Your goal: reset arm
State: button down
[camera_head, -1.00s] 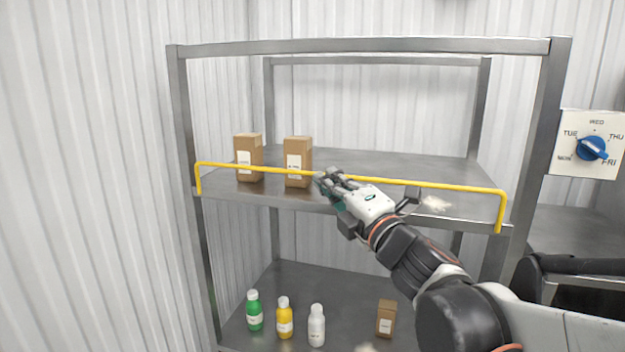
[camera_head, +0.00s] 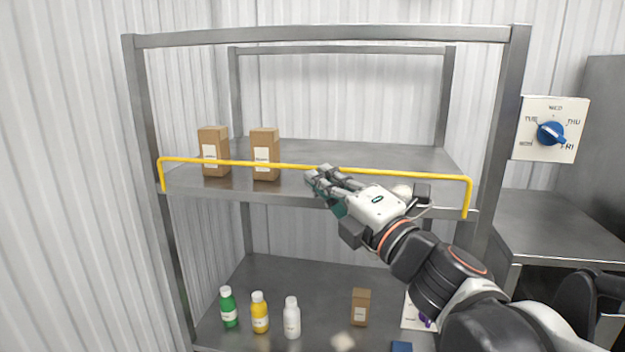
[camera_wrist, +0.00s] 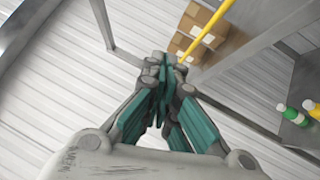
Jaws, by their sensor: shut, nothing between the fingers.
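My gripper (camera_head: 318,178) is shut and empty. In the head view it is in front of the upper shelf's yellow rail (camera_head: 400,173), to the right of two brown boxes. In the wrist view my gripper (camera_wrist: 160,75) shows its green-padded fingers drawn together, with nothing between them. My arm reaches in from the lower right.
A left box (camera_head: 214,152) and a right box (camera_head: 265,154) stand on the upper shelf (camera_head: 345,155). Below are green (camera_head: 228,307), yellow (camera_head: 260,313) and white (camera_head: 292,318) bottles and a small box (camera_head: 361,307). A blue-knobbed day dial (camera_head: 550,133) is at right.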

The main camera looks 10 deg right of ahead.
jog(key=shift+s, duration=0.1)
jog(key=s+d+f+m+g+h+b, duration=0.1)
jog(key=d+f+m+h+b, duration=0.4)
jog(key=f, duration=0.4)
jog(key=s+d+f+m+g+h+b, duration=0.1)
jog(key=d+f+m+h+b, duration=0.1)
jog(key=d+f+m+b, duration=0.45)
jog(key=d+f+m+g+h+b, duration=0.15)
jog(key=f+m+h+b, duration=0.25)
jog(key=f+m, duration=0.5)
jog(key=s+a+f+m+g+y+b, duration=0.1)
jog(key=s+f+g+b, duration=0.3)
jog(key=f, duration=1)
jog(key=s+a+f+m+g+y+b, duration=0.1)
jog(key=s+f+m+g+b, duration=0.3)
jog(key=f, duration=1)
jog(key=s+a+b, duration=0.1)
jog(key=s+b, duration=0.2)
jog(key=s, duration=0.2)
jog(key=shift+s+f, duration=0.2)
